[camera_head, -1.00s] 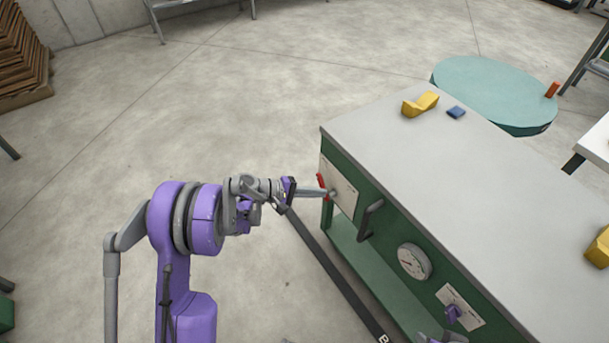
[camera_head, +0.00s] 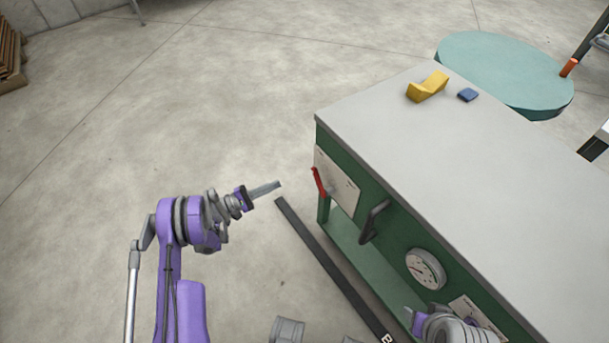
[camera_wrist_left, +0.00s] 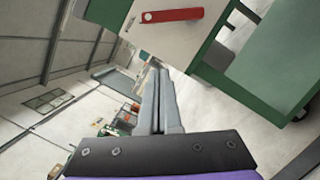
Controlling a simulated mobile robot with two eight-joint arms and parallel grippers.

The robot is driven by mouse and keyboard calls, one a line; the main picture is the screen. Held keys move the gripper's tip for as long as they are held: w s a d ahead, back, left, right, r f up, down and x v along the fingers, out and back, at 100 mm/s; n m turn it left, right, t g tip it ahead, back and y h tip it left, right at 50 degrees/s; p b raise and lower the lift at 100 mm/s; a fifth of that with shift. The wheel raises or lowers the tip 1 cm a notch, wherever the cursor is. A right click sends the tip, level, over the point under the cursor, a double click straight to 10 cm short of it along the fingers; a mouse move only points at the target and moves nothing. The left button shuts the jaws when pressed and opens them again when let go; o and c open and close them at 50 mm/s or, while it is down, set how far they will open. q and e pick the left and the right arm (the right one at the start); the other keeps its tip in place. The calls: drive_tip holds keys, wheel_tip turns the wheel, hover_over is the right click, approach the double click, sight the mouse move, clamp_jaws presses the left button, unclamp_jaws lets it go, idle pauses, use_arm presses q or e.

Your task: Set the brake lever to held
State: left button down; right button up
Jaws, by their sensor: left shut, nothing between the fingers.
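The red brake lever (camera_head: 318,181) is on a pale plate (camera_head: 338,183) at the left end of the machine's green front. It leans a little, its upper end to the left. In the left wrist view the lever (camera_wrist_left: 172,15) shows near the top, beyond the fingertips and apart from them. My left gripper (camera_head: 278,185) is shut and empty, to the left of the lever with a clear gap. In the left wrist view its fingers (camera_wrist_left: 160,75) lie together. Part of my right arm shows at the bottom right; its jaws cannot be made out.
A dark handle (camera_head: 374,221) and a round gauge (camera_head: 425,268) stand out on the machine front. A yellow block (camera_head: 428,87) and a blue block (camera_head: 467,95) lie on its grey top. A dark bar (camera_head: 335,270) runs along the floor. Floor to the left is clear.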

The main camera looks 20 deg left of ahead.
sight(319, 182)
use_arm(q)
drive_tip(key=w+d+r, duration=0.2)
drive_tip(key=d, duration=0.3)
drive_tip(key=w+d+r, duration=0.1)
drive_tip(key=w+d, duration=0.1)
drive_tip(key=d, duration=0.3)
drive_tip(key=shift+w+r+b, duration=0.25)
drive_tip(key=shift+r+b, duration=0.1)
drive_tip(key=shift+b, duration=0.05)
